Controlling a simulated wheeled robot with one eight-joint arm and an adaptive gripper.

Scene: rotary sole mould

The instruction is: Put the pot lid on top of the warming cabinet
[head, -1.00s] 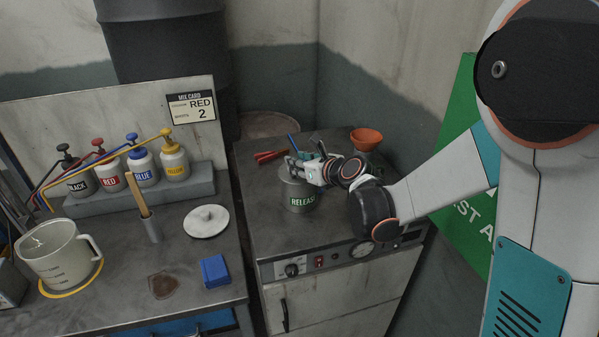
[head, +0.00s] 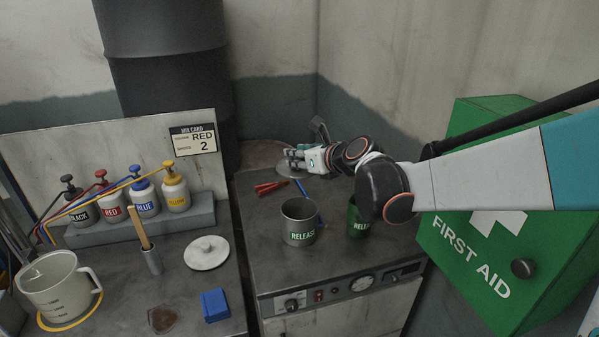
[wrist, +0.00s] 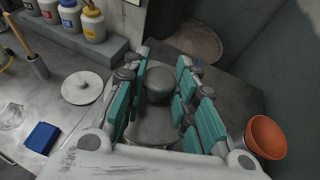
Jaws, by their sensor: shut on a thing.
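The grey metal pot (head: 299,224) labelled RELEASE stands open on the cabinet top, nearer the front.
A green cup (head: 356,222) stands right of the pot, partly behind my arm. Red-handled tool (head: 271,187) lies at the cabinet's left. An orange bowl (wrist: 266,136) shows in the wrist view. A white lid (head: 207,253) lies on the left bench.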

